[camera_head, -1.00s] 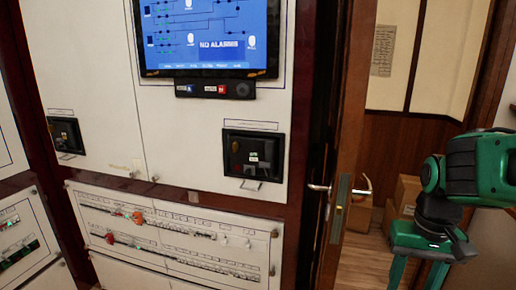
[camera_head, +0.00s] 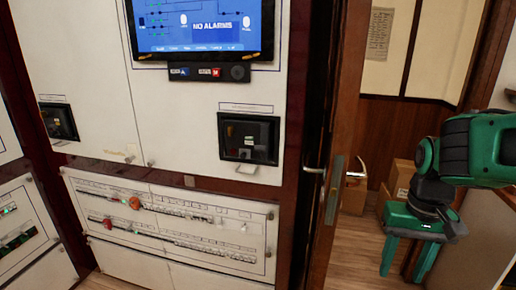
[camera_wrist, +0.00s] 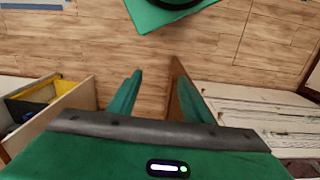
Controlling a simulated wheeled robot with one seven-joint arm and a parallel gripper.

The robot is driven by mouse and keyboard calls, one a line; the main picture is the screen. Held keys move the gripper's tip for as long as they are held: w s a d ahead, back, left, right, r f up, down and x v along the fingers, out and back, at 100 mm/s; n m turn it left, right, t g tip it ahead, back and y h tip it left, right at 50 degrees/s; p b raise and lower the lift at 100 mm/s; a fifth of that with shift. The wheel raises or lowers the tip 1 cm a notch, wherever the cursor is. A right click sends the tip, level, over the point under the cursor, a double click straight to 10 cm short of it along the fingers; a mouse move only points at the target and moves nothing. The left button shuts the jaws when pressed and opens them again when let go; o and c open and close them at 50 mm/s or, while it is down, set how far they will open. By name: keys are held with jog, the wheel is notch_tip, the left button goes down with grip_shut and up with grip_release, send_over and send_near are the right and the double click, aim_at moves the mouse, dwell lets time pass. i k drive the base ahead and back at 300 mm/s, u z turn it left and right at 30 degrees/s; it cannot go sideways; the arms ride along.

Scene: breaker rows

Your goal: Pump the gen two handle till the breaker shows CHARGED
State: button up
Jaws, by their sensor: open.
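A second black unit (camera_head: 58,121) is further left. Their labels are too small to read, so I cannot tell which is gen two or what either indicator shows. My green gripper (camera_head: 405,258) hangs at the right, fingers down, well apart from both units. It is open and empty; in the wrist view (camera_wrist: 158,98) its fingers are spread above the wooden floor.
An open brown door (camera_head: 335,140) with a lever handle (camera_head: 314,171) stands between the panel and my gripper. Cardboard boxes (camera_head: 400,176) lie behind my arm. A screen (camera_head: 198,25) reads NO ALARMS. A lower panel (camera_head: 170,225) carries switches. A yellow-lined bin (camera_wrist: 50,92) shows in the wrist view.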

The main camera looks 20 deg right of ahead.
aim_at(261, 149)
jog(key=z, duration=0.9)
jog(key=i, duration=0.35)
jog(key=u, duration=1.65)
